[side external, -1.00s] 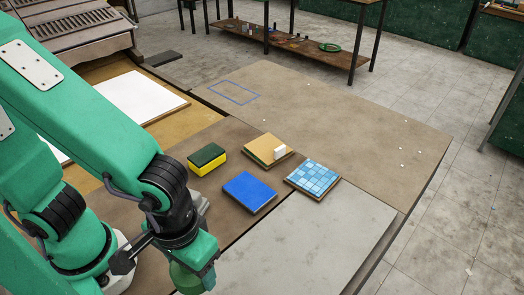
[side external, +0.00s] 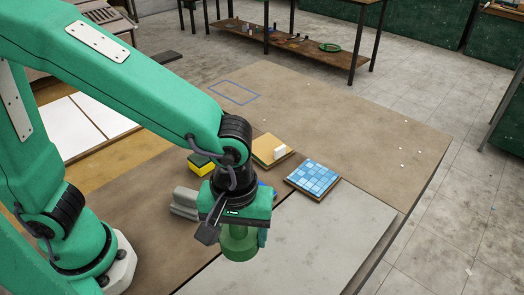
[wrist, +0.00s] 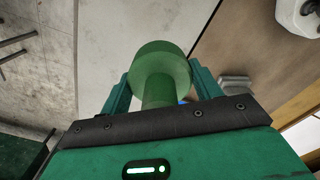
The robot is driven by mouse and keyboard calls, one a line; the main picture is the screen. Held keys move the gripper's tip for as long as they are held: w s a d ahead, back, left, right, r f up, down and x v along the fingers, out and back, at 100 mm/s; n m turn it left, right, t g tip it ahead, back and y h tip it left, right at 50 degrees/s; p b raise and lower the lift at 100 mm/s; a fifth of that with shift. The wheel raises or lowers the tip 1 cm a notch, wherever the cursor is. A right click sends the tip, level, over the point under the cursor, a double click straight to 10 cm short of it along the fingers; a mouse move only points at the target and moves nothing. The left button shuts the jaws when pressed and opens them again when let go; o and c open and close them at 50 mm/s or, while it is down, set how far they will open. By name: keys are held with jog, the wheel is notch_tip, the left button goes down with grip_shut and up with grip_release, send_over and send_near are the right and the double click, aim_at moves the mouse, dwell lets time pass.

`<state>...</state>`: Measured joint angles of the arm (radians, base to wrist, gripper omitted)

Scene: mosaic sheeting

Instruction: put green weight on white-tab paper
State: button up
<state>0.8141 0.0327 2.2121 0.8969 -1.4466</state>
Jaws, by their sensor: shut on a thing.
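My gripper (side external: 240,232) is shut on the green weight (side external: 238,247), a round-headed green piece with a narrower neck. The weight also shows in the wrist view (wrist: 160,62), between the two green fingers. It hangs over the pale grey part of the table, apart from the papers. The white-tab paper (side external: 263,155) is a tan stack with a white tab (side external: 280,152) on it, behind and right of my gripper in the side view. The wrist view does not show that paper.
A blue-tiled mosaic square (side external: 313,177) lies right of the tan stack. A black-and-yellow block (side external: 201,164) and a grey block (side external: 184,203) are left of my gripper. A blue pad is mostly hidden behind it. The brown board at the back (side external: 340,115) is mostly clear.

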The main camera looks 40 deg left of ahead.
jog(key=w+a+r+n, duration=0.15)
jog(key=w+n, duration=0.25)
jog(key=w, duration=0.4)
jog(key=w+a+n, duration=0.2)
jog(key=w+n, duration=0.1)
jog(key=w, duration=0.4)
jog(key=n, duration=0.7)
send_over(269, 148)
notch_tip(269, 148, down, 8)
jog(key=shift+a+r, duration=0.1)
jog(key=shift+a, duration=0.05)
jog(key=shift+f, duration=2.05)
jog(key=o, duration=1.5)
jog(key=shift+f, duration=0.15)
